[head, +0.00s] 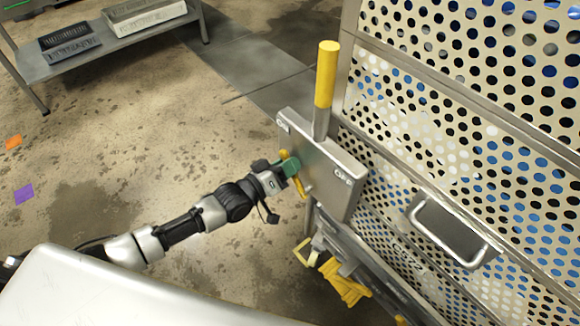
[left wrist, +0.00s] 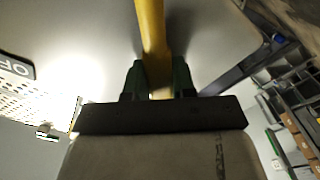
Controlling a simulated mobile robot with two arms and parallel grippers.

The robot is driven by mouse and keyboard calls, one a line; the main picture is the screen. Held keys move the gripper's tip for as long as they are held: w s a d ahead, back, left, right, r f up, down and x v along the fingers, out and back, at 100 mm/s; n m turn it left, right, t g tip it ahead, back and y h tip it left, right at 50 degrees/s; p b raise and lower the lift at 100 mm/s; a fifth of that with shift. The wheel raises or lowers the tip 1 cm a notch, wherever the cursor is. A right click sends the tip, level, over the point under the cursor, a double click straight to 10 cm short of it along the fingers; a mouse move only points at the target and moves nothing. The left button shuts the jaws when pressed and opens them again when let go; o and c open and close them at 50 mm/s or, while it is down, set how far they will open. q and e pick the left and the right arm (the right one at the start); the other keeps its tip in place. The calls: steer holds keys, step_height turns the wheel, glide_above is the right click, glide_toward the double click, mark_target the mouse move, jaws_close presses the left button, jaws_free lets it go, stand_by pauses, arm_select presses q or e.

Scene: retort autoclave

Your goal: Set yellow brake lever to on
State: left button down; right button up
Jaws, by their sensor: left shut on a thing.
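The yellow brake lever (head: 300,187) shows as a short yellow piece on the face of a grey plate (head: 333,157). The plate has an ON label (head: 283,122) at its upper left corner and an OFF label (head: 343,178) at its right. My left gripper (head: 289,167) is shut on the lever and hides part of it. In the left wrist view, the yellow bar (left wrist: 151,35) runs up from between the two green-black fingertips (left wrist: 158,82). Which label the lever points to cannot be told. My right gripper is not in view.
A post with a yellow grip (head: 326,75) rises by the plate. A perforated metal cage (head: 460,100) with a handle (head: 450,232) fills the right. Yellow parts (head: 345,285) sit low beside it. A metal bench (head: 110,40) stands at upper left. The floor between is open.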

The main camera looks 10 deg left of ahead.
arm_select(q)
steer(key=shift+f, duration=0.1)
stand_by(0.3)
steer(key=c, duration=0.9)
jaws_free()
steer(key=shift+a, duration=0.1)
steer(key=v, duration=1)
steer(key=shift+s+a, duration=0.2)
steer(key=shift+s, duration=0.1)
